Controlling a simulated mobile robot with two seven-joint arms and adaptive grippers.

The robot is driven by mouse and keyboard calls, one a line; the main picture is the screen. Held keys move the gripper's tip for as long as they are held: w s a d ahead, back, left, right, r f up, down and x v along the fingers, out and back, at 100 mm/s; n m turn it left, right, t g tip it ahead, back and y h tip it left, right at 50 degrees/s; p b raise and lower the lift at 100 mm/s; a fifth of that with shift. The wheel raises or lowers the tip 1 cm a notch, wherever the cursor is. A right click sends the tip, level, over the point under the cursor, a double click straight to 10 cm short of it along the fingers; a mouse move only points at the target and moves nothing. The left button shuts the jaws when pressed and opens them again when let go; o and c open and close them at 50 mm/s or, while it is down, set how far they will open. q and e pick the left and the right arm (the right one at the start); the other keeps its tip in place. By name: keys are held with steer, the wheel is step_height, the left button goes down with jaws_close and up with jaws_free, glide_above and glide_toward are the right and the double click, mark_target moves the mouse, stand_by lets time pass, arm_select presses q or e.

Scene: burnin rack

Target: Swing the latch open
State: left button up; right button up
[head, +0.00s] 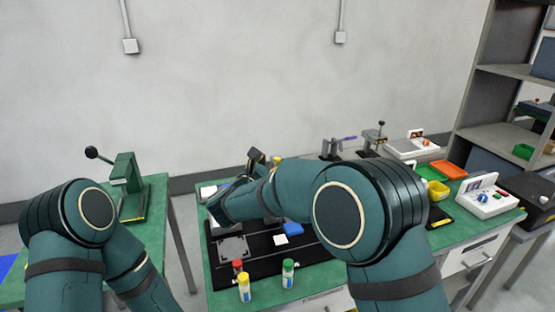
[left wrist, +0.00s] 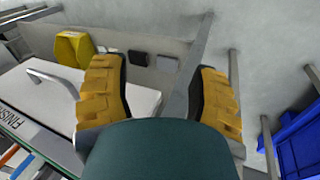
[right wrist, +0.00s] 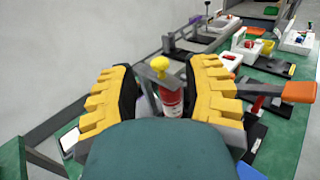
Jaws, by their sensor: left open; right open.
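My right gripper (right wrist: 160,82) is open in the right wrist view. A yellow knob (right wrist: 160,65) and a red-and-white cylinder (right wrist: 172,98) show between its fingers; I cannot tell how near they are. A lever with an orange handle (right wrist: 290,92) sticks out to the right, beyond the right finger. I cannot tell for sure which part is the latch. In the head view my right arm hides much of the fixture on the black mat (head: 300,250). My left gripper (left wrist: 160,85) is open and empty, with a white case with a grey handle (left wrist: 130,95) beyond it.
Red-capped, yellow-capped and green-capped bottles (head: 288,273) stand at the table's front edge. A blue block (head: 293,229) and a white square (head: 281,240) lie on the mat. A green press (head: 130,190) stands on the left table. Coloured trays (head: 448,169) are at the right.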

mark_target(276, 160)
steer(key=shift+x, duration=1.7)
jaws_close()
